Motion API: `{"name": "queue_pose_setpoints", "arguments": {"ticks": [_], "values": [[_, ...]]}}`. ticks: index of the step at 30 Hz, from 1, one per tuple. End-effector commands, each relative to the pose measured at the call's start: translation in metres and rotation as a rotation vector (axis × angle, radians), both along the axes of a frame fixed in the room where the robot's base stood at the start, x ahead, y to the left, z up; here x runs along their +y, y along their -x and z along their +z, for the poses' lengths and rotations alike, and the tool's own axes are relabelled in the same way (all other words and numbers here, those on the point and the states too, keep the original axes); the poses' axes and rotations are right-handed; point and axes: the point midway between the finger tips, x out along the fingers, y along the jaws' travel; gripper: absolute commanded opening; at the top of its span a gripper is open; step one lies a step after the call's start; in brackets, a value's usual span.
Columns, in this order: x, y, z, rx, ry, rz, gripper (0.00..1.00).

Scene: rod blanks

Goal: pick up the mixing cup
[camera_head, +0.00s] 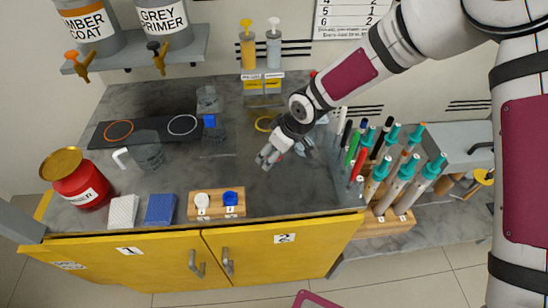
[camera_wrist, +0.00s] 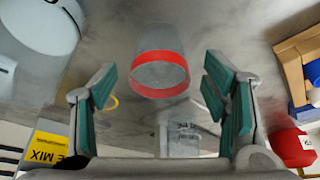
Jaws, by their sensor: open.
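A clear cup with a red rim (camera_wrist: 160,75) shows in the wrist view, ahead of my gripper (camera_wrist: 159,90) and between its two spread fingers. The fingers do not visibly touch it. In the head view my gripper (camera_head: 267,158) hangs over the worktop right of centre, and a clear shape (camera_head: 305,147) shows partly behind it. Other clear vessels stand left of it: one with a blue square (camera_head: 215,136), one behind that (camera_head: 207,98), and one with a white handle (camera_head: 149,155). No readable label marks the mixing cup.
A rack of markers and teal-capped tubes (camera_head: 385,165) stands close right of my gripper. A red can (camera_head: 82,182), a white pad (camera_head: 123,212), a blue pad (camera_head: 160,209) and a wooden block (camera_head: 217,211) line the front left. A yellow ring (camera_head: 263,123) lies behind.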

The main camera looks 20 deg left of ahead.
Motion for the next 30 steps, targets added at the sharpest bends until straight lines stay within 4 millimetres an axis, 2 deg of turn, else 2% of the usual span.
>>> {"name": "queue_pose_setpoints", "arguments": {"ticks": [3,10,15,30], "values": [[0.0027,-0.0006,-0.0070,-0.001,0.000,0.001,0.68],[0.0027,-0.0010,-0.0074,-0.001,0.000,0.000,0.66],[0.0026,-0.0009,-0.0073,-0.001,0.000,0.000,0.29],[0.0025,-0.0013,-0.0017,-0.001,0.000,0.000,0.29]]}}
